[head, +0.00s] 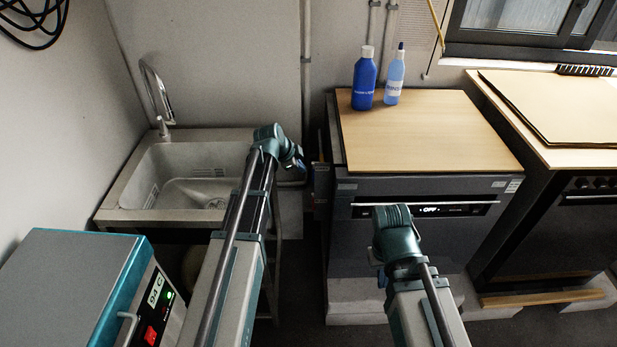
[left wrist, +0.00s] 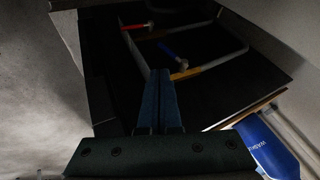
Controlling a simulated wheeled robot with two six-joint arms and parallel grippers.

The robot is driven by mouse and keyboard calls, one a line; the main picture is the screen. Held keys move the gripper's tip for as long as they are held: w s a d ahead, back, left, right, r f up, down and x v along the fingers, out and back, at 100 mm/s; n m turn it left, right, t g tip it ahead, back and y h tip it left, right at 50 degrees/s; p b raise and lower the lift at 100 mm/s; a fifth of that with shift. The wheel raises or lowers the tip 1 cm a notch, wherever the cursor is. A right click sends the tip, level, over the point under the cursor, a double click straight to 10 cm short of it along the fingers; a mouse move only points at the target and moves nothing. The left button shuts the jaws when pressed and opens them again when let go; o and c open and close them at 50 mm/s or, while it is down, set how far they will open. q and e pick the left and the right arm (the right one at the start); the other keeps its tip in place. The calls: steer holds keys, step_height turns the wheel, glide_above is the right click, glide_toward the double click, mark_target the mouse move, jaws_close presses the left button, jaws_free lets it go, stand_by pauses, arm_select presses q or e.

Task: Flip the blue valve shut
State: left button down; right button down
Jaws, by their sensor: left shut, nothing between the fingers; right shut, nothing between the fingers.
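The blue valve lever (left wrist: 172,51) shows in the left wrist view, just beyond my fingertips. It sits at an angle to a grey pipe with a brass-coloured part (left wrist: 184,73). A red lever (left wrist: 133,27) is on the pipe further up. My left gripper (left wrist: 160,74) is shut and empty, close below the blue lever in the picture; I cannot tell whether they touch. In the head view my left gripper (head: 297,164) is between the sink and the oven counter, and the blue lever cannot be made out. My right gripper (head: 379,278) is shut in front of the oven, mostly hidden by its wrist.
A sink (head: 190,172) stands left and a wooden counter (head: 430,130) right, with a dark blue bottle (head: 364,80) and a light blue bottle (head: 394,78) on it. A teal-and-grey device (head: 70,285) is at the front left. Pipes run up the back wall.

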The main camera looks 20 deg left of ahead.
arm_select(q)
steer(key=shift+f, duration=0.15)
steer(key=b+x, duration=0.8)
steer(key=x, duration=0.1)
steer(key=shift+w+d+f, duration=0.2)
steer(key=shift+w+f, duration=0.05)
steer(key=shift+w+a+f+t+b, duration=0.15)
steer(key=shift+w+t+b, duration=0.2)
steer(key=shift+b, duration=0.3)
steer(key=shift+w+a+f+t+b, duration=0.15)
steer(key=shift+w+t+b, duration=0.2)
steer(key=shift+b, duration=0.25)
